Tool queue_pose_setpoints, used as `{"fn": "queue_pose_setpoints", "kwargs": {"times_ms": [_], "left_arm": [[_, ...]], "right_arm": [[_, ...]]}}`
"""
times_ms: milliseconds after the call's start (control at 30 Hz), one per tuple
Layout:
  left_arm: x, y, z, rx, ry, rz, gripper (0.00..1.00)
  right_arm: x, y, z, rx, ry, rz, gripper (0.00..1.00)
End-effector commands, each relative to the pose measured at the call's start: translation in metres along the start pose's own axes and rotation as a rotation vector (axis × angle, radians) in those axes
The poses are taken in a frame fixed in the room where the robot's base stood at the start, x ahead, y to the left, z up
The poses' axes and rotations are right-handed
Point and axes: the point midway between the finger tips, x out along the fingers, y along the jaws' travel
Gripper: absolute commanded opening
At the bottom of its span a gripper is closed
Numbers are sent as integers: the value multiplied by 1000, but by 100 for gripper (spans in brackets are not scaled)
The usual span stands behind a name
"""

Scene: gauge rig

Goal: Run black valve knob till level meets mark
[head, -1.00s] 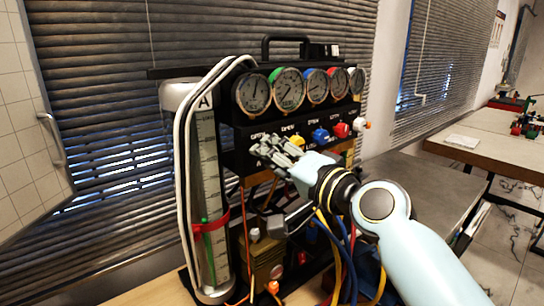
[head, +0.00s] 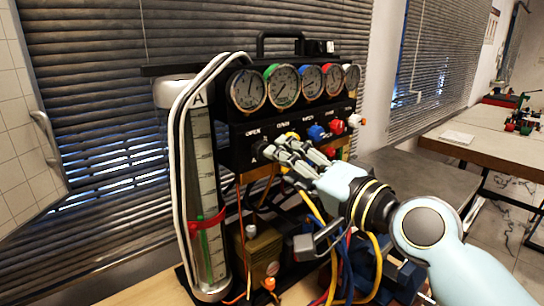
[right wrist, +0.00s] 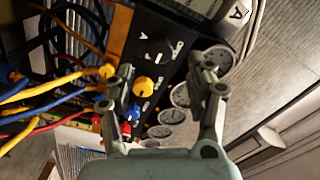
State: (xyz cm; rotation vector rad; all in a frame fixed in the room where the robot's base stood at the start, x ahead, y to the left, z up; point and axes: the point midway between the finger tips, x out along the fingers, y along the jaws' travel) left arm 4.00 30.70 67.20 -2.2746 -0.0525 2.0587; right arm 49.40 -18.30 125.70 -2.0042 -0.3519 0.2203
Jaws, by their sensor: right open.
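A green strip shows near the band; the exact level is unclear.
Yellow (right wrist: 144,86), blue (head: 317,132), red (head: 337,127) and white (head: 355,121) knobs continue the row to the right. Several round gauges (head: 284,86) sit above. Hoses hang under the panel. White tubing runs beside the level tube.

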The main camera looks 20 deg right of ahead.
Motion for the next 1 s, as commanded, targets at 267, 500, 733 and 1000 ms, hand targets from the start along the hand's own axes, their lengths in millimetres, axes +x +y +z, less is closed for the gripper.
{"fn": "queue_pose_setpoints", "kwargs": {"times_ms": [267, 500, 733, 1000], "left_arm": [[0, 1, 0, 0, 0, 1, 43], [0, 1, 0, 0, 0, 1, 43], [0, 1, 0, 0, 0, 1, 43], [0, 2, -1, 0, 0, 2, 43]], "right_arm": [[-52, 1, 0, -2, -2, 2, 55], [-63, 0, 0, 1, 0, 0, 55], [-62, 0, 0, 1, 0, 0, 55], [-62, 0, 0, 1, 0, 0, 55]]}}
